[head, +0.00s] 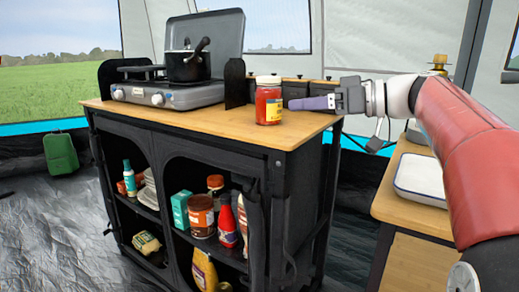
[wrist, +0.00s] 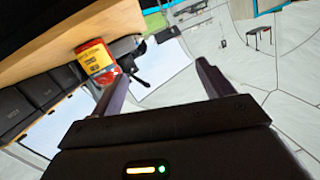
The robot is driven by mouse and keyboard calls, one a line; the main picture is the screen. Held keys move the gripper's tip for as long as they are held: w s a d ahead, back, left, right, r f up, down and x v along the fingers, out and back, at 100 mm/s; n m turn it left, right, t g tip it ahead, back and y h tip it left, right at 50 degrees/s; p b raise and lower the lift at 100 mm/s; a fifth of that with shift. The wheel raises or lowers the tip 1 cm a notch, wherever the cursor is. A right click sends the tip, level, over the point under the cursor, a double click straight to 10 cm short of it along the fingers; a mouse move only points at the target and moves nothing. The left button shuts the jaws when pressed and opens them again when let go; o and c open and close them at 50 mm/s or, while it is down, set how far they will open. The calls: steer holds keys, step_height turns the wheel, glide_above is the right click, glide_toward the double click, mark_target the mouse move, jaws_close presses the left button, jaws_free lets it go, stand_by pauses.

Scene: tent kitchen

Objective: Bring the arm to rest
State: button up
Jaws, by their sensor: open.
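My gripper (head: 311,103) is at the end of my red and white arm. It points left, over the right end of the wooden counter top (head: 230,126). In the wrist view the two fingers (wrist: 160,82) stand apart with nothing between them. A jar with a red body, a yellow label and a white lid (head: 268,101) stands upright on the counter, left of the fingertips. The jar also shows in the wrist view (wrist: 97,62), left of the fingers. A gap shows between the jar and the fingertips in the head view.
A camp stove (head: 170,94) with a black pot (head: 187,66) stands on the counter's left. Dark boxes (head: 296,90) line its back edge. Shelves below hold several jars and bottles. A wooden side table (head: 400,206) with a white tray (head: 420,179) stands right, near my arm.

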steer(key=s+a+f+m+g+h+p, duration=0.1)
steer(key=s+a+f+m+h+p, duration=0.2)
steer(key=s+f+m+h, duration=0.75)
steer(key=s+d+f+h+p, duration=0.1)
steer(key=s+d+f+h, duration=0.1)
steer(key=s+d+f, duration=0.2)
steer(key=s+d+f+h, duration=0.2)
steer(key=s+d+f, duration=0.2)
steer(key=s+f, duration=0.6)
step_height(320, 180, down, 3)
steer(key=shift+s+f+m+p, duration=0.1)
steer(key=shift+s+m+p, duration=0.25)
steer(key=shift+s+p, duration=0.05)
